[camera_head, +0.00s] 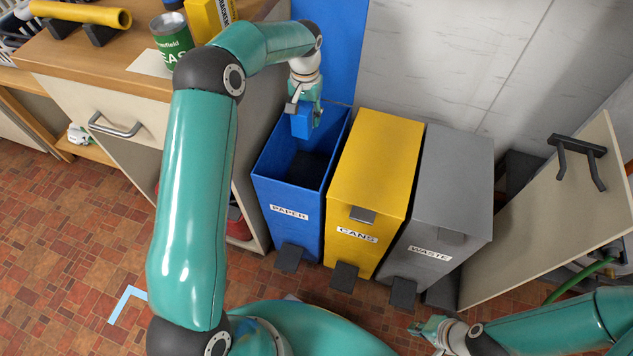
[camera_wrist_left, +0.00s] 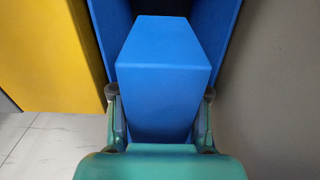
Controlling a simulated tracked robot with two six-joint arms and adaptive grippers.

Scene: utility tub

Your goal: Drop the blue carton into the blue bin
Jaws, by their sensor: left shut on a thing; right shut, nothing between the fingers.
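The blue bin (camera_head: 288,195), labelled PAPER, stands open beside the wooden cabinet, with its lid raised behind it. The blue carton (camera_head: 301,121) hangs over the bin's opening in the head view. My left gripper (camera_head: 305,108) is shut on the carton from above. In the left wrist view, the carton (camera_wrist_left: 165,75) sits between the two fingers of the left gripper (camera_wrist_left: 160,110), with the blue bin's walls (camera_wrist_left: 222,30) around its far end. My right gripper (camera_head: 436,328) is shut and empty, low at the lower right, away from the bins.
A closed yellow CANS bin (camera_head: 375,165) and a closed grey WASTE bin (camera_head: 450,180) stand to the right of the blue bin. An open cabinet door (camera_head: 555,220) is farther right. The wooden counter (camera_head: 105,50) holds a green can (camera_head: 172,40) and other items.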

